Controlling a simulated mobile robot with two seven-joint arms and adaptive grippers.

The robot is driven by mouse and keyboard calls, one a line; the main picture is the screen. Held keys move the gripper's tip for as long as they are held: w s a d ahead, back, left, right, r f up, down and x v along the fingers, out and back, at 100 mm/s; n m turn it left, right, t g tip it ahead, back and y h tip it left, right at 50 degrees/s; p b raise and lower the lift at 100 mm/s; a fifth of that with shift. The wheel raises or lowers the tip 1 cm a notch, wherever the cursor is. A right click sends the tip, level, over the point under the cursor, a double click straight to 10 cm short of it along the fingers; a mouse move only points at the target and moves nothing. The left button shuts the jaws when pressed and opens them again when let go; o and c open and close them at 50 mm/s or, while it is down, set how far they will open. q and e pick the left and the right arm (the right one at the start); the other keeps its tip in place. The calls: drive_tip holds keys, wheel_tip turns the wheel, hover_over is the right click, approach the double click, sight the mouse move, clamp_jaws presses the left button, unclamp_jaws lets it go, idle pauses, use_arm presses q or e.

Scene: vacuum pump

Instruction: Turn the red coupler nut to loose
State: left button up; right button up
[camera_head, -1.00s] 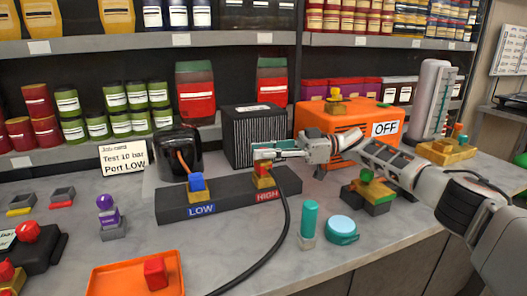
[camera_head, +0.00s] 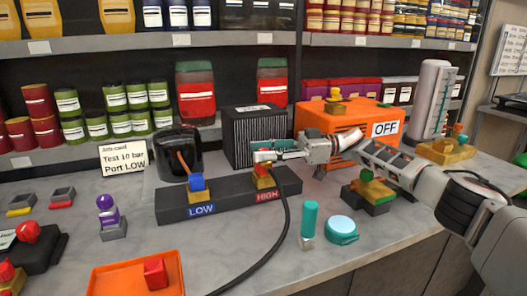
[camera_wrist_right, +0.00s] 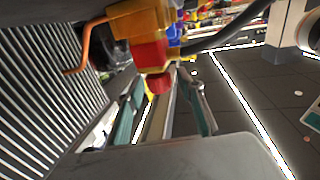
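The red coupler nut (camera_head: 263,157) sits on the yellow fitting (camera_head: 262,180) at the HIGH port of the dark manifold block (camera_head: 229,202). My right gripper (camera_head: 260,150) reaches in from the right, its fingers at the height of the nut and partly hiding it. In the right wrist view, the two teal-padded fingers of the gripper (camera_wrist_right: 167,85) stand apart, with red parts (camera_wrist_right: 158,83) seen between them and a gap on each side. I cannot tell whether a finger touches the nut. My left gripper is out of view.
A black hose (camera_head: 281,230) runs from the HIGH port to the front. The blue-topped LOW port fitting (camera_head: 197,183) stands to the left. A black ribbed box (camera_head: 243,137) and the orange pump (camera_head: 350,115) with an OFF sign (camera_head: 385,128) stand behind.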

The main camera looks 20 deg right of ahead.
drive_tip(key=s+d, duration=0.1)
drive_tip(key=d, duration=1.1)
drive_tip(key=shift+s, duration=0.4)
drive_tip(key=shift+a, duration=0.1)
